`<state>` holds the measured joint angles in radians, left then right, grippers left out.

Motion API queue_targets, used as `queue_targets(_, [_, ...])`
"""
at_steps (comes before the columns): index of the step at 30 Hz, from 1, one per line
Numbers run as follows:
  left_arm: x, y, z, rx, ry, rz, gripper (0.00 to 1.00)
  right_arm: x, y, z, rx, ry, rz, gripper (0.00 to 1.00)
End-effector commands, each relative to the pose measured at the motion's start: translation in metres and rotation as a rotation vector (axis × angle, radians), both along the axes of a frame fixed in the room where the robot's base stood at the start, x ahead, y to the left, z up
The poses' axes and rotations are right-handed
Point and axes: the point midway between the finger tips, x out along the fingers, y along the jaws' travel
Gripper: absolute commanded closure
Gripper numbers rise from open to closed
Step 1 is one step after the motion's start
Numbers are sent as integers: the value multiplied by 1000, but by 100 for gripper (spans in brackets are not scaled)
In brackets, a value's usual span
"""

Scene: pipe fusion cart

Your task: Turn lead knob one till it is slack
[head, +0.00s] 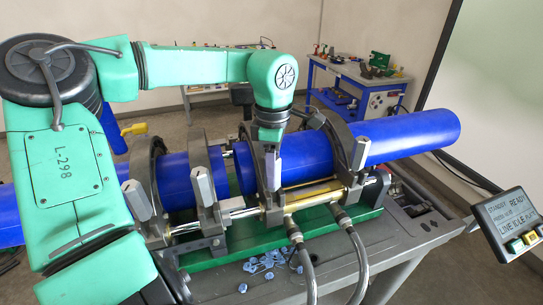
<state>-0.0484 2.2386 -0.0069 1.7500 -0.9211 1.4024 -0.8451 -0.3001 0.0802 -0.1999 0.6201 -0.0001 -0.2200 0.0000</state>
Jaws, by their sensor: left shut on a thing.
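My left arm comes in from the left and reaches over the fusion cart. My left gripper (271,172) points down at the third clamp from the left, beside the blue pipe. It is shut on the upright knob of that clamp, which the fingers mostly hide. Similar pale grey upright knobs show on the first clamp (137,199), the second clamp (202,187) and the far right clamp (359,154). No label shows which knob is number one. The blue pipe (308,158) lies in the clamps, with a narrow gap from the left pipe (176,181). My right gripper is out of view.
Blue shavings (270,262) lie on the cart top in front of the green base (315,222). Two grey hoses (304,262) hang at the front. A control panel (510,222) stands at the right. A blue workbench (358,88) with tools is behind.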

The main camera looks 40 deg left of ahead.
Motion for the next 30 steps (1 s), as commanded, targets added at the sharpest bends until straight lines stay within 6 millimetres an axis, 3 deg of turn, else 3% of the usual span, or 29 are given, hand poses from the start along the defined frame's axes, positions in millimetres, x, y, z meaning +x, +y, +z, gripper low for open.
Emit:
queue_targets(4, [0, 1, -2, 3, 1, 209, 100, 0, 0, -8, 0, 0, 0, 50])
queue_targets(11, [0, 1, -1, 2, 3, 243, 100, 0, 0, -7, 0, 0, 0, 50])
queue_targets(16, [0, 1, -2, 4, 3, 470, 100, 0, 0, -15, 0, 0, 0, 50])
queue_targets(23, [0, 1, -1, 3, 4, 502, 100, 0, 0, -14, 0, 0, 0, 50])
queue_targets(27, [0, 1, -3, 3, 3, 700, 100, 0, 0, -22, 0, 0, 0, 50])
queue_targets(30, [0, 1, -1, 3, 3, 756, 100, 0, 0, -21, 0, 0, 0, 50])
